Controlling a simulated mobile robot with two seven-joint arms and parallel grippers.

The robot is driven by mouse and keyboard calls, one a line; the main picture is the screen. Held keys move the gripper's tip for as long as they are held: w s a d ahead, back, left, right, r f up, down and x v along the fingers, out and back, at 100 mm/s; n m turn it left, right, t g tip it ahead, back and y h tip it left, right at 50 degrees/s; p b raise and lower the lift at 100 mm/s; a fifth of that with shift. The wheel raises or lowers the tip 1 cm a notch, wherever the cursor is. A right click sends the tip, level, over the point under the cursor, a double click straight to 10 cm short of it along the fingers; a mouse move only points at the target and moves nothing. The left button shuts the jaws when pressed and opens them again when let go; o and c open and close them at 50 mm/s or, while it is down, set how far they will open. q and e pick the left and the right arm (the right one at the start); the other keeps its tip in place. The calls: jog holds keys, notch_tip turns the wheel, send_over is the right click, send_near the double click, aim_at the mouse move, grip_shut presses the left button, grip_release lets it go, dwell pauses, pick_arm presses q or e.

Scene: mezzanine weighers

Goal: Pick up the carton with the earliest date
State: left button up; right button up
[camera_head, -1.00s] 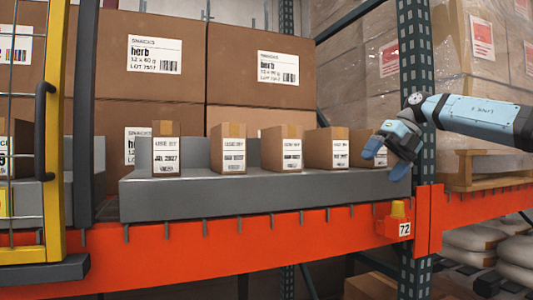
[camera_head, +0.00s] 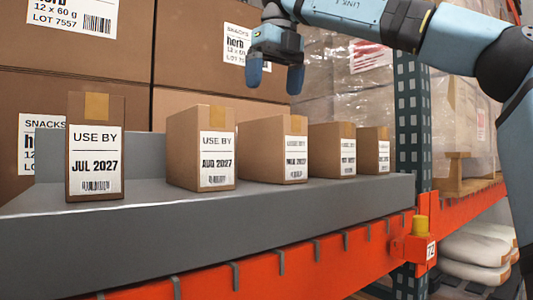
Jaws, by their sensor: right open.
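Several small brown cartons stand upright in a row on a grey tray (camera_head: 200,235). The leftmost carton (camera_head: 96,107) has a USE BY label reading JUL 2027. The second carton (camera_head: 185,150) reads AUG 2027. The third carton (camera_head: 262,150), the fourth carton (camera_head: 325,150) and the rightmost carton (camera_head: 366,150) carry similar labels, too blurred to read surely. My right gripper (camera_head: 275,80) is open and empty, fingers pointing down, above the row near the third carton in the picture. It touches no carton. My left gripper is not in view.
Large stacked snack boxes (camera_head: 185,60) rise behind the tray. An orange beam (camera_head: 270,265) runs below it, with a yellow-topped marker (camera_head: 419,225) at the right. A green upright post (camera_head: 411,130) stands beside the right end. Gaps separate the left cartons.

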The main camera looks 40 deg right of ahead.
aim_at(269, 130)
jog(key=f, duration=0.2)
jog(key=w+f, duration=0.1)
jog(key=f, duration=0.1)
jog(key=shift+d+f, duration=0.1)
jog(key=shift+d, duration=0.1)
jog(key=shift+w+f, duration=0.25)
jog(key=shift+w, duration=0.05)
jog(key=shift+f, duration=0.25)
notch_tip(269, 130, down, 2)
jog(key=shift+s+a+f+p, duration=0.1)
jog(key=shift+a+p, duration=0.05)
jog(key=shift+p, duration=0.6)
jog(key=shift+w+d+f, duration=0.1)
jog(key=shift+w+f, duration=0.1)
jog(key=shift+f, duration=0.35)
jog(key=shift+w+d+f, duration=0.1)
jog(key=shift+w+f, duration=0.1)
jog(key=shift+f, duration=0.3)
jog(key=shift+w+d+f, duration=0.1)
jog(key=shift+f, duration=0.1)
jog(key=shift+r, duration=0.1)
jog(key=shift+s+a, duration=0.2)
jog(key=shift+s, duration=0.05)
jog(key=c, duration=1.1)
jog(key=shift+r, duration=0.1)
jog(key=shift+c, duration=0.8)
